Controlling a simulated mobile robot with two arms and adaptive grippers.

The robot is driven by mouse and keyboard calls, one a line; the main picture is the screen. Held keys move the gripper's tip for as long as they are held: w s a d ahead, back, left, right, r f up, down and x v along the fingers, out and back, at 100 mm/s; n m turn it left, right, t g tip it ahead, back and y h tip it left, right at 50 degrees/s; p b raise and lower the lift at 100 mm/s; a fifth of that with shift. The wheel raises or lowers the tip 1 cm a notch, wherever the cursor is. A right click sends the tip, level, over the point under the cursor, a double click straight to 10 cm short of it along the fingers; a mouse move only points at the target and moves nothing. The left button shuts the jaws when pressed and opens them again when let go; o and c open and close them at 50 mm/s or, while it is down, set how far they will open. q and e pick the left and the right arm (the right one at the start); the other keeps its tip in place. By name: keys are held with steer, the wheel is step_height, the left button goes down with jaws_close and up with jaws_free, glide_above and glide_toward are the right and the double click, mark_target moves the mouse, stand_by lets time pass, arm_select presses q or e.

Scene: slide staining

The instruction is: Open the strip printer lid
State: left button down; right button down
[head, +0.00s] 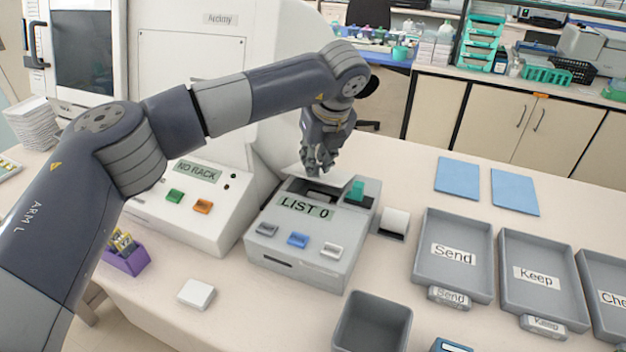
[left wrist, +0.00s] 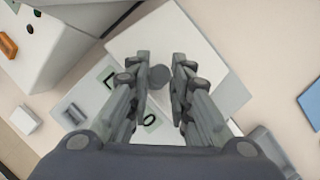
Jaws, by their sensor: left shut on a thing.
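The strip printer (head: 300,262) is a grey box with a "LIST 0" display and several buttons on its front. Its top compartment shows dark and open, with a teal part (head: 356,190) at its right. The pale lid (head: 264,178) appears tilted up at the back of the box; it also shows as a light panel in the left wrist view (left wrist: 165,38). My left gripper (head: 318,163) is over the printer's back, its fingers shut around a grey round knob (left wrist: 160,76) on the lid. The arm and fingers hide part of the lid. My right gripper is out of view.
A machine reading "NO RACK" (head: 180,215) stands close at the left. A white block (head: 394,223) sits at the printer's right. Grey trays "Send" (head: 453,280) and "Keep" (head: 545,302), an empty grey bin (head: 345,340) and blue sheets (head: 457,176) are on the table.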

arm_select(q)
steer(key=shift+w+d+r+b, duration=0.3)
steer(key=shift+w+r+b, duration=0.2)
steer(key=shift+w+r, duration=0.3)
steer(key=shift+f, duration=0.15)
